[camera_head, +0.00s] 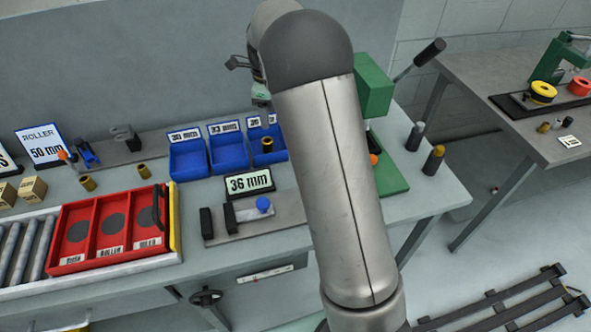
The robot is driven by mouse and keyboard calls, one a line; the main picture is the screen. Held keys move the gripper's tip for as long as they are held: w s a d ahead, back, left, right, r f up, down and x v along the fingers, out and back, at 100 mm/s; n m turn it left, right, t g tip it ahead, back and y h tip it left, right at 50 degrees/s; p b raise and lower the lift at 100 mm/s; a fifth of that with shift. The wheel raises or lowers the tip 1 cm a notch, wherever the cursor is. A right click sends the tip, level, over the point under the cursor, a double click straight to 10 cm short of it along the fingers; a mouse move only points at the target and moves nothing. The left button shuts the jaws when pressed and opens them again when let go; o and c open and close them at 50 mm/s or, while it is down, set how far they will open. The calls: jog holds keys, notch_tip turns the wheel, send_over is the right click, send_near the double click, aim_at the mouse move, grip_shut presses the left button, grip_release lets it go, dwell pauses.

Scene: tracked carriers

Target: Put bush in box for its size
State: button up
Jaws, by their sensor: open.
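Three blue boxes stand in a row on the bench: the left box (188,163) is labelled 30 mm, the middle box (226,156) appears to read 33 mm, and the right box (274,158) has a partly hidden label that starts with 3. A brass bush (267,145) shows at the right box, seemingly inside it. My gripper (262,102) is above the right box, open and apart from the bush; my arm hides part of it. A gauge display (249,183) reads 36 mm. Two more brass bushes (88,183) (144,171) stand on the bench to the left.
A red tray (62,262) with three compartments sits on the roller track at front left. The measuring fixture (235,228) with a blue knob lies before the boxes. A green press (374,88) stands behind my arm. A second table (470,75) is at right.

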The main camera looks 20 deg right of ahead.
jog(key=s+r+n, duration=0.3)
jog(key=s+n, duration=0.2)
jog(key=s, duration=0.3)
jog(key=s+r+n, duration=0.2)
jog(key=s+n, duration=0.4)
jog(key=s, duration=0.2)
jog(key=s+f+n, duration=0.3)
jog(key=s+n, duration=0.9)
jog(key=s, duration=0.7)
jog(key=shift+s+a+n+t, duration=0.15)
jog(key=shift+a+n+t, duration=0.1)
jog(key=shift+n+t, duration=0.15)
